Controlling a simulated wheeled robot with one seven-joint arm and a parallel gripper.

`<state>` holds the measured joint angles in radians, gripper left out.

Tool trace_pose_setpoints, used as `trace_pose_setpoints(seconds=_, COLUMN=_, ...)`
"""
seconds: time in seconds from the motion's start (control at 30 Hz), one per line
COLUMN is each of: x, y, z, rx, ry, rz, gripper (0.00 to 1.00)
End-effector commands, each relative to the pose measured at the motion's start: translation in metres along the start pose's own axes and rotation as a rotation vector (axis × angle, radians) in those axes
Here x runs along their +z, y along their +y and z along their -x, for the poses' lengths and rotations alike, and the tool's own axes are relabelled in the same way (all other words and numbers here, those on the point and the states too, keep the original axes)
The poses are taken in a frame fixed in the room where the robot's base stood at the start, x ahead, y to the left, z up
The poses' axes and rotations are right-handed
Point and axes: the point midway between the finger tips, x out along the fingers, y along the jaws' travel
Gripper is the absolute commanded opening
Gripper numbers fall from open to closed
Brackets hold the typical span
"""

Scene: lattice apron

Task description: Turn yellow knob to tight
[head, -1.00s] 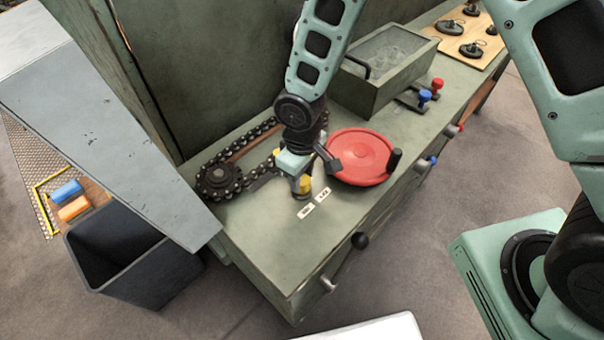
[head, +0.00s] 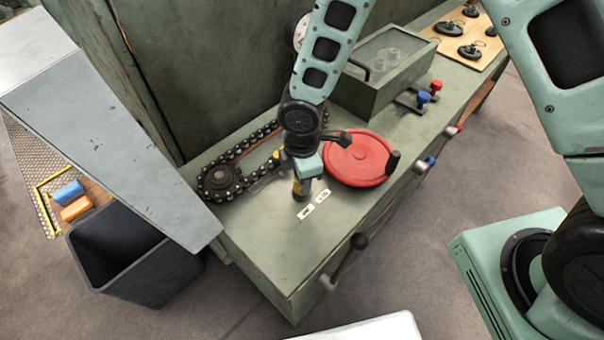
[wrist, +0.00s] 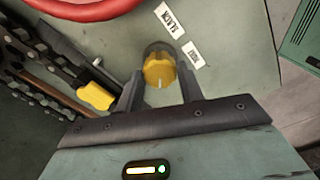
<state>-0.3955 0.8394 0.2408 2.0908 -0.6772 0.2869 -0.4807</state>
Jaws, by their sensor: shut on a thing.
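The yellow knob (wrist: 158,69) stands on the green bench top (head: 255,240). My gripper (wrist: 160,88) is shut on it, one dark finger on each side. A short white line on the knob points down in the wrist view, toward my palm and at neither label. One white label (wrist: 166,18), seemingly SLACK, lies above the knob; the other (wrist: 193,55), too small to read surely, lies at its right. Both labels also show in the head view (head: 314,204). There my gripper (head: 301,190) mostly hides the knob.
A red handwheel (head: 358,160) is close right of my gripper. A chain on sprockets (head: 220,180) and a small yellow block (wrist: 95,96) are on the other side. A green box (head: 385,75) stands behind. Levers (head: 360,241) stick out from the bench front.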

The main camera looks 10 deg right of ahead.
Motion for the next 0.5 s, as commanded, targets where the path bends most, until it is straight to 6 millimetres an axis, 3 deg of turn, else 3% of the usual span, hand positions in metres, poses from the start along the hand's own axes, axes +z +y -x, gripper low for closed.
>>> trace_pose_setpoints(seconds=0.5, x=0.0004, y=0.0002, z=0.0018, rx=0.000, ry=0.000, rz=0.457, gripper=0.15)
